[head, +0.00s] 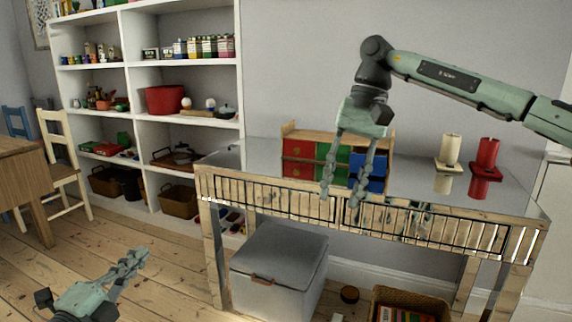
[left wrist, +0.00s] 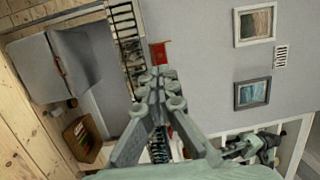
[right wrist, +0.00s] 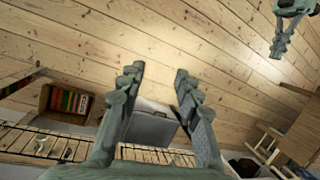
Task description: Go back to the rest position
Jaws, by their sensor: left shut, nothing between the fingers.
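My left gripper (head: 137,258) is low at the lower left of the head view, above the floorboards and apart from the table. Its fingers meet at the tips in the left wrist view (left wrist: 158,82), with nothing between them. It also shows at the top right of the right wrist view (right wrist: 280,42). My right gripper (head: 341,198) points down over the front edge of the table, in front of the small drawer unit (head: 299,158). Its fingers are apart and empty in the right wrist view (right wrist: 157,85).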

